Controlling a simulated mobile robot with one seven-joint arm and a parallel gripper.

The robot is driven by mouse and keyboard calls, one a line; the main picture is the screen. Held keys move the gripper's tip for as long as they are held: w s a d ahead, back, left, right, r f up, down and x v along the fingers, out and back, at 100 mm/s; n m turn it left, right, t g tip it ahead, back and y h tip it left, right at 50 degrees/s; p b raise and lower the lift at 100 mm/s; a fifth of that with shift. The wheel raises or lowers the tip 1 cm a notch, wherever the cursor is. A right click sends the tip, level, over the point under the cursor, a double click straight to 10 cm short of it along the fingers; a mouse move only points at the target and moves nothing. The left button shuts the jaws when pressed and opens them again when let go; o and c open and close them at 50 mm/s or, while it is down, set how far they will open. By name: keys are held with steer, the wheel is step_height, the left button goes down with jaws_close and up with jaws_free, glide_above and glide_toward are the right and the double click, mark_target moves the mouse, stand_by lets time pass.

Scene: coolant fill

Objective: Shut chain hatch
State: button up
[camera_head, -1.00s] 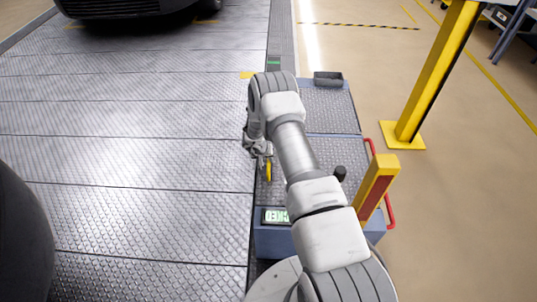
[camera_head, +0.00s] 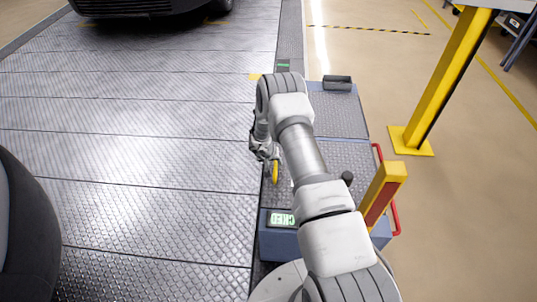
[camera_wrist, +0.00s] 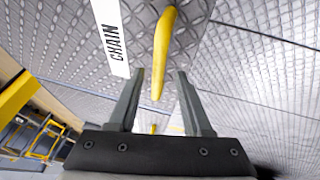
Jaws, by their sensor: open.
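The chain hatch (camera_wrist: 85,45) is a grey tread-plate panel with a white label reading "CHAIN" (camera_wrist: 113,42) and a yellow bar handle (camera_wrist: 163,50). In the wrist view my gripper (camera_wrist: 160,76) is open, with the handle lying between and beyond its two fingers. I cannot tell whether the fingers touch the handle. In the head view my gripper (camera_head: 266,153) is at the left edge of the blue-grey unit, just above the yellow handle (camera_head: 275,172). My arm hides much of the hatch there, and I cannot tell its angle.
A lit display (camera_head: 283,219) ends in "CKED". A yellow post with a red face (camera_head: 384,190) and a red rail (camera_head: 395,215) stand right of my arm. A taller yellow column (camera_head: 445,90) stands beyond. A tyre (camera_head: 25,225) is at left; tread-plate floor (camera_head: 140,150) between is clear.

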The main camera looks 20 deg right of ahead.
steer(key=p+v, duration=0.6)
steer(key=v, duration=1)
steer(key=shift+a, duration=0.1)
